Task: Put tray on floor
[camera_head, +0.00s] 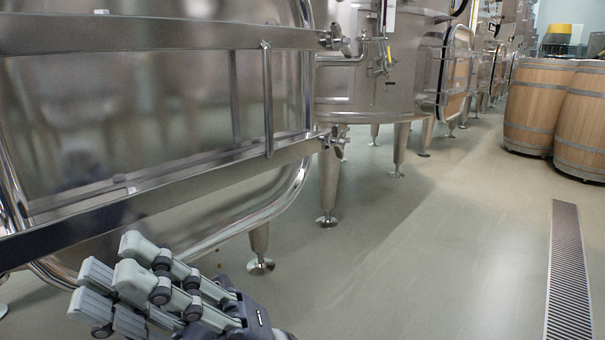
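No tray can be seen in the head view. My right gripper (112,273) shows at the bottom left, in front of the large steel vat. Its pale grey-green fingers point up and to the left, and I see nothing held between them. The fingers overlap in this view, so I cannot tell the gap between them. My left gripper is not in view. The pale green-grey floor (410,265) is bare across the middle and right.
A large steel vat (150,110) with cross bars and a handle fills the left. Another vat (345,90) stands behind it on metal legs. Wooden barrels (538,105) stand at the right. A floor drain grate (567,270) runs below them. The floor between is clear.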

